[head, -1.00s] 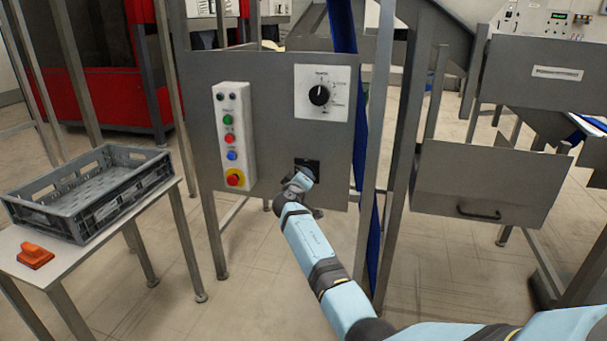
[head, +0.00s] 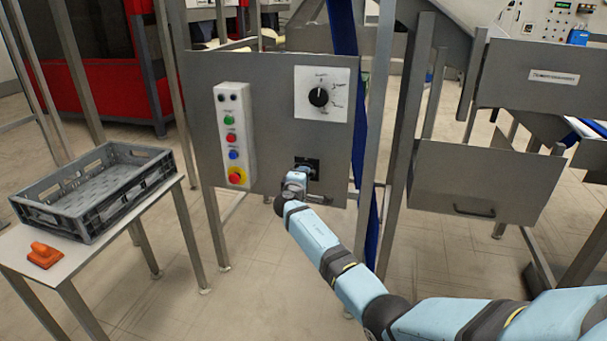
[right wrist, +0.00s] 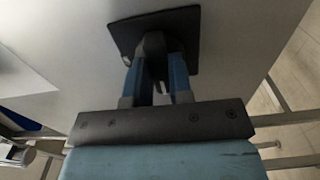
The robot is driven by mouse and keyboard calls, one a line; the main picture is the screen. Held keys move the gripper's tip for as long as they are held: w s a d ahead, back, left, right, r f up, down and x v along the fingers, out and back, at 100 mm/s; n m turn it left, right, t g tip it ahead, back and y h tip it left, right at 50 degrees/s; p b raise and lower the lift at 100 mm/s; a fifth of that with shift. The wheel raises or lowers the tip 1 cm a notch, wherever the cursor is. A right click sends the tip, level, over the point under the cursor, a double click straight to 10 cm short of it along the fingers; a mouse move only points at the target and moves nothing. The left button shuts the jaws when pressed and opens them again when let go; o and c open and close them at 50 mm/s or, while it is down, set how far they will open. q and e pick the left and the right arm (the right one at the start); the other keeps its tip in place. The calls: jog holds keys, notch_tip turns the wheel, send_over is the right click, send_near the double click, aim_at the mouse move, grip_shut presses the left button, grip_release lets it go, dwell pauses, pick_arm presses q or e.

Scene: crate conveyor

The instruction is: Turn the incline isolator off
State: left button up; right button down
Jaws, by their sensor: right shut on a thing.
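The isolator (head: 314,164) is a black square plate low on the grey control panel (head: 275,130), under the white dial plate. My right gripper (head: 304,170) is at it and covers most of it in the head view. In the right wrist view the black plate (right wrist: 190,22) fills the top middle, and a dark handle (right wrist: 153,45) stands out from it. The blue fingers of my right gripper (right wrist: 157,78) are shut on this handle, one on each side. The handle's exact angle is hard to tell. My left gripper is not in view.
A white button box (head: 235,135) with several coloured buttons is left of the isolator. A dial (head: 319,97) is above it. A grey crate (head: 75,225) and an orange object (head: 44,255) are on a table at the left. A blue belt (head: 366,225) runs behind the panel's right edge.

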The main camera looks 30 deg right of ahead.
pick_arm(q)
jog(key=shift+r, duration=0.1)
pick_arm(e)
jog(key=shift+r, duration=0.15)
jog(key=c, duration=1)
grip_release()
jog(key=shift+w, duration=0.1)
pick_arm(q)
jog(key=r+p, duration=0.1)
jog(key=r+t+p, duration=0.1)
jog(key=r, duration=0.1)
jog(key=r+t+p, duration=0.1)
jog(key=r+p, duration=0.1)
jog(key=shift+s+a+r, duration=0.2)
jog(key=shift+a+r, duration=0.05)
pick_arm(e)
jog(key=v, duration=1.3)
jog(key=shift+s+a, duration=0.25)
jog(key=shift+s, duration=0.05)
